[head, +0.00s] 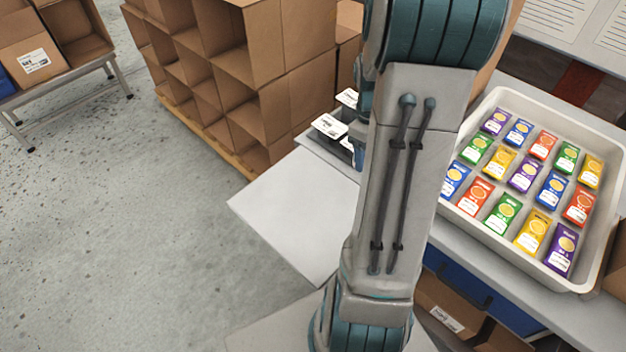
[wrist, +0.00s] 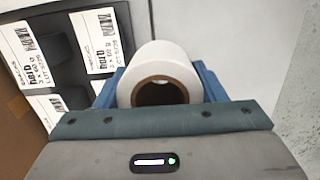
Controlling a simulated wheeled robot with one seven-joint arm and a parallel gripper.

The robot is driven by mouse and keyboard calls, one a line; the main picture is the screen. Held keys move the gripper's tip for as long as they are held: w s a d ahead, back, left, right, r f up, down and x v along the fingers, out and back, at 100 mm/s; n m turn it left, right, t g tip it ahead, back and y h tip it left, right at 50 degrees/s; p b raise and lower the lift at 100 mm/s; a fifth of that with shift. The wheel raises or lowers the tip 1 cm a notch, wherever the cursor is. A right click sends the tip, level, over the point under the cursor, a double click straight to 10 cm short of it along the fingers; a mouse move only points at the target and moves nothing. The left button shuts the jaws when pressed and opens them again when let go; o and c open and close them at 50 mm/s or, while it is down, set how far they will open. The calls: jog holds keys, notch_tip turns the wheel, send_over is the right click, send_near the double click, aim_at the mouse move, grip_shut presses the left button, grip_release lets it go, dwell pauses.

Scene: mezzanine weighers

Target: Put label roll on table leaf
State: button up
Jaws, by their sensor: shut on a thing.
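The white label roll (wrist: 160,60) with its brown core shows in the wrist view, between the blue fingers of my gripper (wrist: 160,88). My gripper is shut on the roll. In the head view my arm hides the roll and most of the gripper. The table leaf (head: 290,210) is a bare, pale flat panel left of my arm in the head view. A pale surface that looks like the leaf (wrist: 240,45) lies beyond and right of the roll in the wrist view. I cannot tell whether the roll touches anything below.
A dark tray (wrist: 75,68) with white printed labels lies left of the roll; its labels (head: 330,126) also show in the head view. A pale tray (head: 475,222) of colourful packets stands at right. Stacked cardboard boxes (head: 290,45) stand behind. Grey floor (head: 120,200) is open at left.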

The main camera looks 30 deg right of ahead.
jog(key=w+a+f, duration=0.1)
jog(key=a+f, duration=0.1)
jog(key=a, duration=0.1)
jog(key=w+a+f+p, duration=0.1)
jog(key=a+f, duration=0.1)
jog(key=a, duration=0.2)
jog(key=w+a+f+p, duration=0.1)
jog(key=w+a+f, duration=0.1)
jog(key=a, duration=0.1)
jog(key=shift+a+f, duration=0.3)
jog(key=shift+f, duration=0.05)
jog(key=shift+f+p, duration=0.4)
jog(key=shift+f, duration=1.6)
jog(key=shift+f, duration=0.1)
jog(key=o, duration=1.1)
jog(key=shift+c, duration=0.2)
